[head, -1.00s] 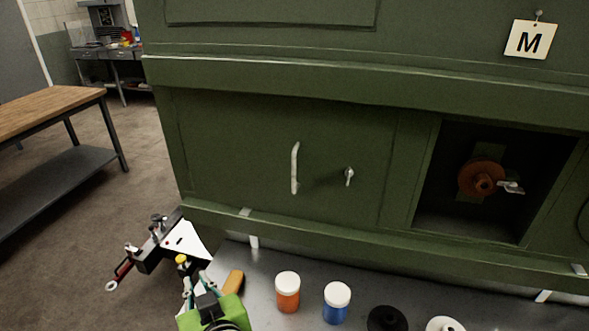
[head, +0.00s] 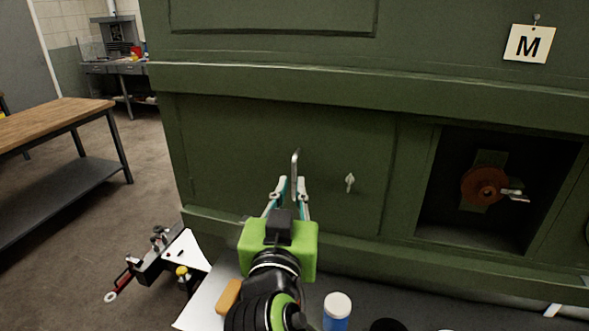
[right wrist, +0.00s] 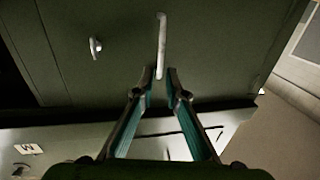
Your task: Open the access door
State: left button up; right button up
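The access door (head: 240,135) is a green panel, shut in the green fuselage side. It carries a pale upright bar handle (head: 295,163) and a small latch knob (head: 350,182) to its right. My right gripper (head: 291,184) is at the handle's lower end. The right wrist view shows the gripper (right wrist: 160,74) with its two fingers apart, one on each side of the handle's (right wrist: 161,45) near end. I cannot tell whether either finger touches it. The latch (right wrist: 95,46) also shows there, apart from the fingers. My left gripper is not in view.
An open recess (head: 500,190) with an orange valve wheel (head: 485,186) is right of the door. A card marked M (head: 529,44) hangs above. A blue jar (head: 337,311) with a white lid stands below on the bench. A wooden table (head: 50,120) is at the left.

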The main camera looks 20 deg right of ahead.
aim_at(294, 173)
jog(key=x, duration=0.6)
jog(key=shift+w+d, duration=0.15)
jog(key=shift+w, duration=0.25)
grip_shut()
jog(key=shift+f, duration=0.1)
